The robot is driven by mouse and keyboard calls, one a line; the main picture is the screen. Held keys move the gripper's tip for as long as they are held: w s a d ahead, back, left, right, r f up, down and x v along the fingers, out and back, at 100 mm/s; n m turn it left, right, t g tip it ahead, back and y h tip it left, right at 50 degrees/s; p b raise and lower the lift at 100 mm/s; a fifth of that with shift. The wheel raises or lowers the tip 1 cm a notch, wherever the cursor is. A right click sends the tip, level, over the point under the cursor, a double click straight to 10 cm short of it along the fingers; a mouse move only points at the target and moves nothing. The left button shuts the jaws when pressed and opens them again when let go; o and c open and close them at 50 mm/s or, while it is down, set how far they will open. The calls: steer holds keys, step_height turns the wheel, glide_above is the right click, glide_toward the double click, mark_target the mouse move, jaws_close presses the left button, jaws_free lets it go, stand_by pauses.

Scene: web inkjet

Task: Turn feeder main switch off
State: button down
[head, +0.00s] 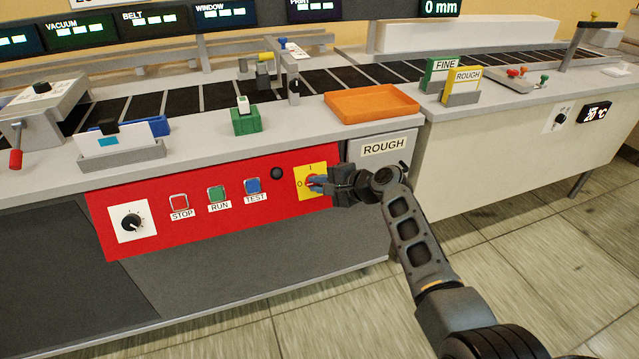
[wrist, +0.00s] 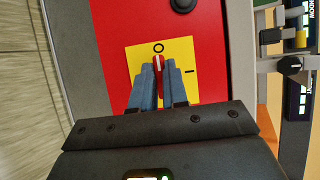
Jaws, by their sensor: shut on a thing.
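The feeder main switch (wrist: 157,62) is a red knob with a white stripe on a yellow plate (wrist: 178,49). In the wrist view the plate has an O above the knob and an I to its right. The visible end of the knob points toward the O; its other end is hidden between the fingers. My gripper (wrist: 158,72) is shut on the knob with its blue-grey fingers on both sides. In the head view my gripper (head: 318,182) reaches the yellow plate (head: 309,195) from the right and covers part of the knob.
On the red panel (head: 160,237) left of the plate are a black round knob (head: 277,173), TEST (head: 252,187), RUN (head: 217,195) and STOP (head: 180,203) buttons, and a black dial (head: 131,222). An orange tray (head: 371,115) sits on the counter above. Floor in front is clear.

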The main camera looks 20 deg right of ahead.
steer(key=shift+a, duration=0.1)
steer(key=c, duration=1.1)
jaws_free()
steer(key=shift+c, duration=0.2)
steer(key=p+v, duration=0.1)
steer(key=v, duration=0.7)
steer(key=shift+f, duration=0.1)
